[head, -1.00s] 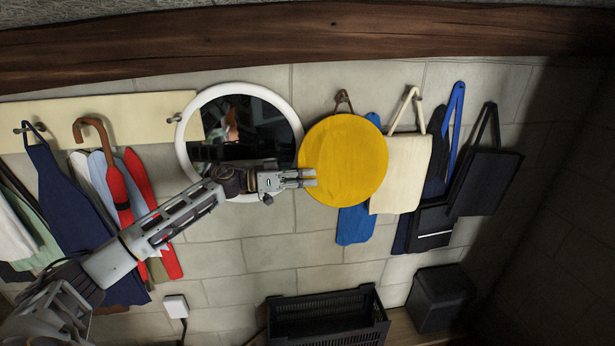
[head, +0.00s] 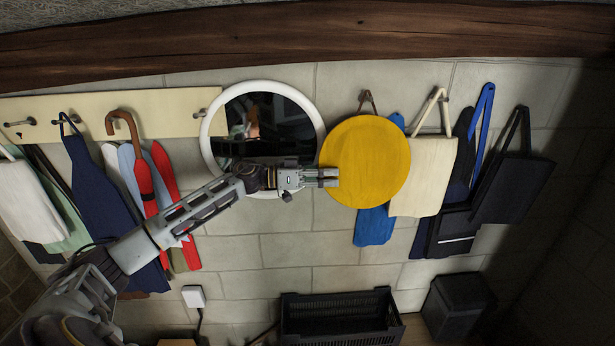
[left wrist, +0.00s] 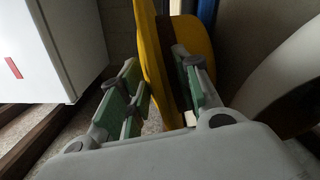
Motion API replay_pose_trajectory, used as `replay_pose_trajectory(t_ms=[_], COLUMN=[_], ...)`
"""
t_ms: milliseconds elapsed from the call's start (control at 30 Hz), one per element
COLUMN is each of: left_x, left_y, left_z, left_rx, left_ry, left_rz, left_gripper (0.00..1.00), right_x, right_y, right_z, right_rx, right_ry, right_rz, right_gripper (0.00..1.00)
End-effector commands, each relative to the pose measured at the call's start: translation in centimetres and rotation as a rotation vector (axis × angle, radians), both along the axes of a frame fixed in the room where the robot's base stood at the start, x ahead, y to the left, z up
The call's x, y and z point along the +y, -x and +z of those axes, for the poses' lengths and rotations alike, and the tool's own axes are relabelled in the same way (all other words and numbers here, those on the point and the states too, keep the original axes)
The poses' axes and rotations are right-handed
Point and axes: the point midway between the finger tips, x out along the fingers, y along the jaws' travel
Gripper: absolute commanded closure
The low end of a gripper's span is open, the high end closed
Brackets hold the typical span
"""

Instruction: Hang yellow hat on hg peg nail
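The yellow hat (head: 365,165) shows as a round yellow disc in front of the stone wall, right of the mirror. My left gripper (head: 330,177) is at its left edge. In the left wrist view the yellow hat (left wrist: 152,50) passes between the green-padded fingers of my left gripper (left wrist: 160,90), which look closed on its rim. A brown loop (head: 367,97) shows at a wall hook just above the hat; I cannot tell whether it belongs to the hat. Any peg behind the hat is hidden. My right gripper is not in view.
A round white-framed mirror (head: 211,140) is close behind my left arm. A cream bag (head: 422,178), a blue item (head: 375,225) and a black bag (head: 512,188) hang right of or behind the hat. Aprons and umbrellas hang from the left rail (head: 165,108). A black crate (head: 340,318) stands below.

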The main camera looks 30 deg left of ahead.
Motion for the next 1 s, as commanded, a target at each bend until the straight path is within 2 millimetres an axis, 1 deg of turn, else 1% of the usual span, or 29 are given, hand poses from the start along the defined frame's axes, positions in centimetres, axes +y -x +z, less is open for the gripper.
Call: replay_pose_trajectory(t_ms=[267, 1000], left_x=[1.1, 5.0], left_y=[0.7, 3.4], left_z=[-0.1, 0.0], left_rx=[0.002, 0.001], left_ry=[-0.001, 0.000], left_rz=[0.002, 0.000], left_gripper=[0.67, 0.67], right_x=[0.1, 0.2], right_y=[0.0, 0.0], right_z=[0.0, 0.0], right_rx=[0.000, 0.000], right_ry=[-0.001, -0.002], right_rz=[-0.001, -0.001], right_gripper=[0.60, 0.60])
